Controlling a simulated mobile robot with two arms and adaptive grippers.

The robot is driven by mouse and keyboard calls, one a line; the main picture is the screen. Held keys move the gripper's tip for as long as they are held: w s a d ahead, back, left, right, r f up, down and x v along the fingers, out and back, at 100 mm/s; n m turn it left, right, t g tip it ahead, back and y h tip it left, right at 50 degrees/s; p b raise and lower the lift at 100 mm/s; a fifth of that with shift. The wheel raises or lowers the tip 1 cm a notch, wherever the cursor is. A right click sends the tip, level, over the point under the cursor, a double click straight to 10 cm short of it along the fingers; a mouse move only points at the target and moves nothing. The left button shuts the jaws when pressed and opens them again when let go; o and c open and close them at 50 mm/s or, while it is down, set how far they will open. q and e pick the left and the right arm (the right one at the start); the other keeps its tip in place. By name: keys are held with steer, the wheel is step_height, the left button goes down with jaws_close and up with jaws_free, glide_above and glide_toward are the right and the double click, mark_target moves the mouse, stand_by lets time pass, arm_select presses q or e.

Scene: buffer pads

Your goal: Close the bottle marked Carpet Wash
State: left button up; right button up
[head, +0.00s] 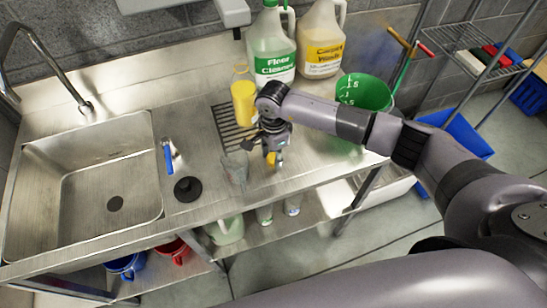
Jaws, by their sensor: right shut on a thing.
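The Carpet Wash bottle (322,58), a large pale jug with a yellow label, stands upright at the back of the metal counter, right of the Floor Cleaner jug. Its mouth is at or beyond the top edge of the view, so I cannot tell whether a cap is on it. My right gripper (274,156) is low over the counter's front part, pointing down, in front of and left of the bottle. It is shut on a small yellow-orange thing (271,159), perhaps a cap, mostly hidden by the fingers. My left gripper is not in view.
The Floor Cleaner jug (272,50) stands close beside the bottle. A yellow-filled bottle (243,100), a clear cup (235,170) and a green bucket (365,92) are near my right arm.

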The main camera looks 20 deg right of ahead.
mark_target(274, 157)
arm_select(q)
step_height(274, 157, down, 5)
steer(key=b, duration=0.5)
arm_select(e)
step_height(274, 157, up, 20)
steer(key=s+d+f+n, duration=0.2)
steer(key=s+n, duration=0.5)
steer(key=n, duration=0.1)
steer(key=s+d+f+n, duration=0.2)
steer(key=s+f+n, duration=0.1)
steer(key=s+n, duration=0.4)
steer(key=shift+f+n, duration=0.3)
steer(key=shift+n, duration=0.3)
